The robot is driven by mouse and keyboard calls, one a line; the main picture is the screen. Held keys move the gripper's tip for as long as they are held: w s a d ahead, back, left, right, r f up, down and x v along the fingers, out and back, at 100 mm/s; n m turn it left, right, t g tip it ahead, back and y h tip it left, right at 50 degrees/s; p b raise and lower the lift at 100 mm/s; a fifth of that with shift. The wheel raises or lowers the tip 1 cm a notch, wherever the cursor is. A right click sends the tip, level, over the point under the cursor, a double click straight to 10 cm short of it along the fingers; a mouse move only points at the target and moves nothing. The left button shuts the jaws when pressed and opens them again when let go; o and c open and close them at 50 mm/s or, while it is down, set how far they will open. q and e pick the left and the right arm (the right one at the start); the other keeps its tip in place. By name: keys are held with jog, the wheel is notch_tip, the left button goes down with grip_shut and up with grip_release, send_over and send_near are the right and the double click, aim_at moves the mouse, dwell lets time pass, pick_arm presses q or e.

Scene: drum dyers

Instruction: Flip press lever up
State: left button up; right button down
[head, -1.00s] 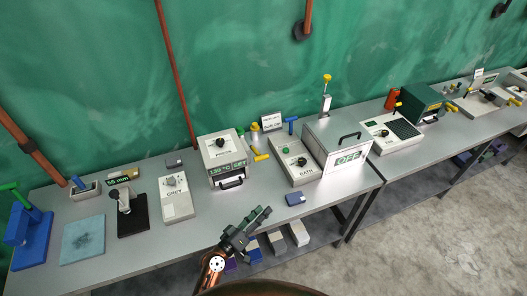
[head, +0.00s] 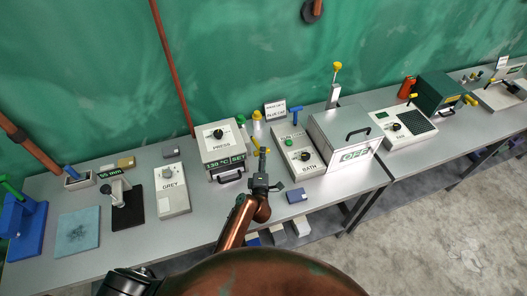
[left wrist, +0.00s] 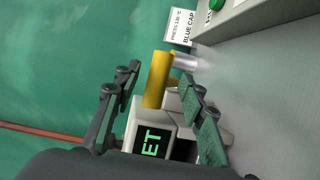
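In the left wrist view the yellow handle (left wrist: 157,80) lies between the two fingers, with gaps on both sides. My left gripper (head: 263,164) is open at the lever and partly covers it in the head view; its fingers (left wrist: 158,88) show dark green up close. I cannot tell whether a finger touches the handle. My right gripper is not in view.
The bath unit (head: 298,152) and a box marked OFF (head: 348,130) stand right of the press. The grey control box (head: 172,190) is left. A sign (head: 275,109) and small capped bottles stand behind the lever. A small blue block (head: 297,195) lies in front.

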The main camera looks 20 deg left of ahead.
aim_at(257, 144)
pick_arm(q)
jog(key=shift+x, duration=1.15)
jog(key=shift+w, duration=0.4)
jog(key=c, duration=1)
grip_shut()
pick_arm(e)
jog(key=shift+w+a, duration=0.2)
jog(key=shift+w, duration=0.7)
pick_arm(q)
jog(key=shift+a, duration=0.1)
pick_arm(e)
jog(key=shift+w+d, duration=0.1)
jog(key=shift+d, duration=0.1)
